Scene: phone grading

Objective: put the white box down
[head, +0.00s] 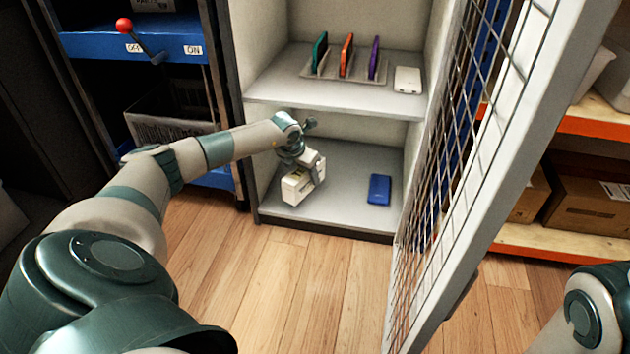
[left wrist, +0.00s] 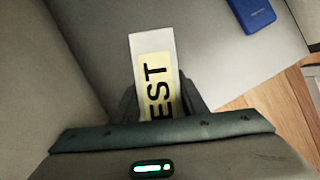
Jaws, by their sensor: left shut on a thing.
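The white box (head: 298,186) is at the left of the cabinet's lower shelf (head: 345,200), near its front edge. My left gripper (head: 313,168) is shut on it from above. In the left wrist view the box (left wrist: 153,70) shows a yellow label with dark letters reading "EST", between the fingers of my left gripper (left wrist: 160,105). Whether the box touches the shelf cannot be told. My right gripper is not in view; only part of my right arm shows at the lower right.
The upper shelf holds a rack (head: 320,74) with several coloured phones and a white phone-like item (head: 408,79). The open mesh door (head: 450,170) stands at right. Shelf room is free between the boxes.

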